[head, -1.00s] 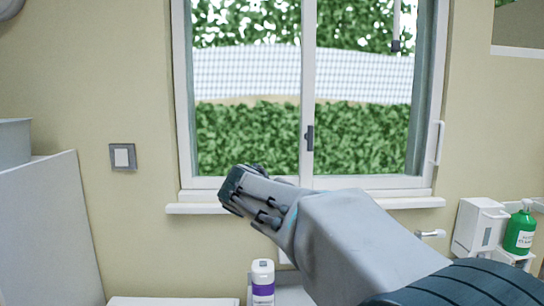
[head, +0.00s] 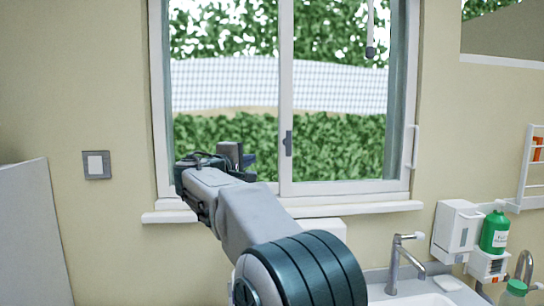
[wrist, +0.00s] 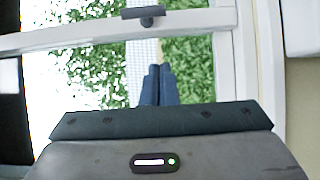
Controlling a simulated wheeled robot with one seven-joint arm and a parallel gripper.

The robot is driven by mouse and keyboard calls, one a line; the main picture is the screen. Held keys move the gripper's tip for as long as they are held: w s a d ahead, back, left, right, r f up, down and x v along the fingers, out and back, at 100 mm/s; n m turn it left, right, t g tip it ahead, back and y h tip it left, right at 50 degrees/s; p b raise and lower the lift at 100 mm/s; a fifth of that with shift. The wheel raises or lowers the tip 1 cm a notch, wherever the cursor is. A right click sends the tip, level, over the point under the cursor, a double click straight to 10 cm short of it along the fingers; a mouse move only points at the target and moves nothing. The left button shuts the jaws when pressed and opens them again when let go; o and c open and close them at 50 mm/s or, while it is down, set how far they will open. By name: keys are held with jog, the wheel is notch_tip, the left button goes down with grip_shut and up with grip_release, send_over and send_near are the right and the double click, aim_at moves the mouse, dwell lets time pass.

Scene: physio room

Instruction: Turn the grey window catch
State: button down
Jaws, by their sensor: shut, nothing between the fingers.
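The grey window catch (head: 287,143) is a small upright piece on the white middle bar of the window. In the wrist view the catch (wrist: 143,13) shows at the top, on the white bar that crosses the picture. My gripper (head: 242,157) is in front of the left pane, to the left of the catch and a little lower in the head view. In the wrist view the dark fingers of my gripper (wrist: 160,68) lie together, empty. They appear apart from the catch, with glass and hedge seen between.
The white window sill (head: 385,206) runs below the window. A light switch (head: 96,165) is on the wall at left. At lower right are a tap (head: 394,262), a white dispenser (head: 455,230) and a green bottle (head: 495,232). A white handle (head: 414,147) is on the right frame.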

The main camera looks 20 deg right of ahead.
aim_at(288, 143)
jog(key=s+d+p+x, duration=0.1)
jog(key=p+x, duration=0.4)
jog(key=x, duration=0.7)
jog(key=shift+s+d, duration=0.35)
jog(key=shift+d, duration=0.3)
jog(key=shift+f, duration=0.1)
jog(key=shift+f+n+b, duration=0.1)
jog(key=shift+n+b, duration=0.2)
jog(key=shift+b, duration=0.5)
